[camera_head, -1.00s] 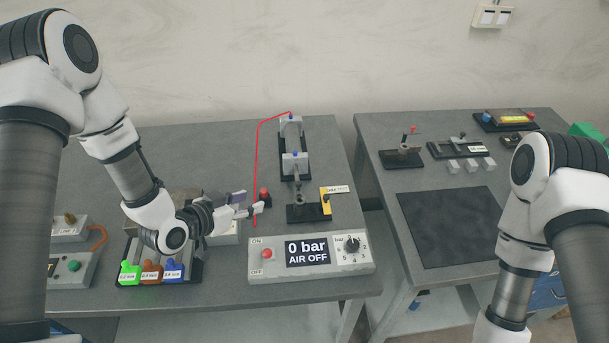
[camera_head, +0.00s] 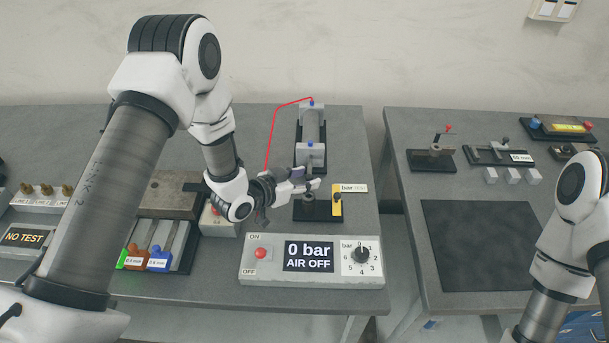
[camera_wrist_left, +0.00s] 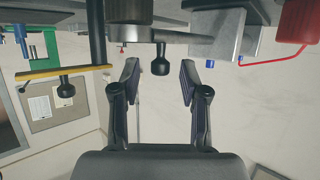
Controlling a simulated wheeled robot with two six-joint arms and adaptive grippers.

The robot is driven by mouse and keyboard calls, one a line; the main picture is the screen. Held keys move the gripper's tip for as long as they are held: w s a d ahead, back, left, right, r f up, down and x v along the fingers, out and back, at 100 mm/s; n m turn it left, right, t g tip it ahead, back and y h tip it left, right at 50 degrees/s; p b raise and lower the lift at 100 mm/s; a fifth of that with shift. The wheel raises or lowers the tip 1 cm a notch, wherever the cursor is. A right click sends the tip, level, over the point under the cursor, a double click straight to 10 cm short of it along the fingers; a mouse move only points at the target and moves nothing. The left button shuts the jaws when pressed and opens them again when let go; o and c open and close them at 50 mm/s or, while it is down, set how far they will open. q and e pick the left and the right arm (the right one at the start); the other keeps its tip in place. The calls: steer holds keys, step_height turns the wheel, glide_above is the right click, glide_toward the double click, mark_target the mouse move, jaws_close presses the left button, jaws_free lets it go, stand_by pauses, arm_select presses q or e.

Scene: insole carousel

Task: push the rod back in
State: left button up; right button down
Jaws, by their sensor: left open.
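The air cylinder (camera_head: 312,128) stands on a black base at the back of the left table, with a red hose at its far end. My right gripper is out of view.
The control box (camera_head: 312,285) in front reads "0 bar" and "AIR OFF". A red button (camera_head: 261,253) and a dial (camera_head: 362,255) are on it. A tray with coloured pieces (camera_head: 159,259) is to the left. The second table (camera_head: 400,190) stands right, across a gap.

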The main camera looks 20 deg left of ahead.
arm_select(q)
steer(key=shift+s, duration=0.1)
jaws_close()
steer(key=w+b, duration=0.1)
steer(key=w, duration=0.1)
steer(key=w+a+b, duration=0.1)
steer(key=w, duration=0.2)
steer(key=w+a+b, duration=0.1)
steer(key=w, duration=0.1)
steer(key=shift+w+a, duration=0.15)
steer(key=shift+w, duration=0.25)
steer(key=shift+w+a+r, duration=0.1)
steer(key=shift+w, duration=0.15)
steer(key=shift+r, duration=0.15)
steer(key=shift+c, duration=0.4)
jaws_free()
steer(key=shift+o, duration=0.4)
steer(key=shift+f, duration=0.2)
